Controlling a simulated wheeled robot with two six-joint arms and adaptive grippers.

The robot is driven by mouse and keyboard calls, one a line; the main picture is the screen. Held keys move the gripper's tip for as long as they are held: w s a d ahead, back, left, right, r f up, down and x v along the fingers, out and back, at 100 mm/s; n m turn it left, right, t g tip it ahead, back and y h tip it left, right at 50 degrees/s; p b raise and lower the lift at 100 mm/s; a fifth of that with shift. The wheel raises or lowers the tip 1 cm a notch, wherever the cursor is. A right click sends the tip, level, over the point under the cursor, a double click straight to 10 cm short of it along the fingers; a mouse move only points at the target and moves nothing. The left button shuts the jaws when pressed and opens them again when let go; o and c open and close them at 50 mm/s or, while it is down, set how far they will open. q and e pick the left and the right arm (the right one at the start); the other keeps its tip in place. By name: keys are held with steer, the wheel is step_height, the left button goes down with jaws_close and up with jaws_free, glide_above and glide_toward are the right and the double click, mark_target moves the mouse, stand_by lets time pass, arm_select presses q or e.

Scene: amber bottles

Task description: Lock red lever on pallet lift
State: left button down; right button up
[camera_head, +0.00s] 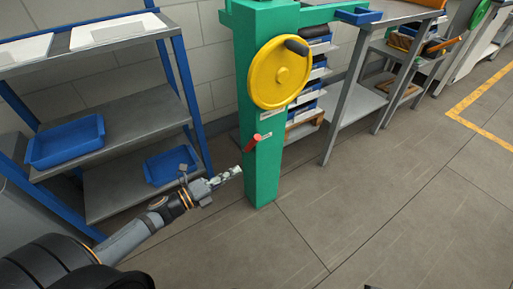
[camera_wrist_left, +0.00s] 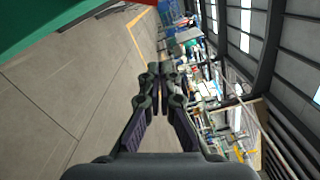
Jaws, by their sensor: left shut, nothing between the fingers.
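A green lift column (camera_head: 257,150) stands upright in the middle of the head view, with a yellow handwheel (camera_head: 279,73) on its upper part. The red lever (camera_head: 252,143) sticks out from the column below the wheel and slants down to the left. My left gripper (camera_head: 237,172) is shut and empty, a little below and left of the red lever, apart from it in the picture. In the left wrist view the closed fingers (camera_wrist_left: 160,68) point at open space. The green column (camera_wrist_left: 60,18) and a bit of red (camera_wrist_left: 143,2) show at that view's top edge. My right gripper is not seen.
A blue-framed shelf (camera_head: 130,85) with blue trays (camera_head: 66,143) stands left of the column, close to my left arm. Grey workbenches (camera_head: 350,90) line the wall to the right. The floor (camera_head: 370,220) in front is clear.

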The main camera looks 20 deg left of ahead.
mark_target(252, 143)
arm_select(q)
steer(key=w+d+r+b, duration=0.1)
steer(key=w+d+b, duration=0.1)
steer(key=w, duration=0.9)
steer(key=shift+d+r, duration=0.25)
steer(key=shift+d, duration=0.4)
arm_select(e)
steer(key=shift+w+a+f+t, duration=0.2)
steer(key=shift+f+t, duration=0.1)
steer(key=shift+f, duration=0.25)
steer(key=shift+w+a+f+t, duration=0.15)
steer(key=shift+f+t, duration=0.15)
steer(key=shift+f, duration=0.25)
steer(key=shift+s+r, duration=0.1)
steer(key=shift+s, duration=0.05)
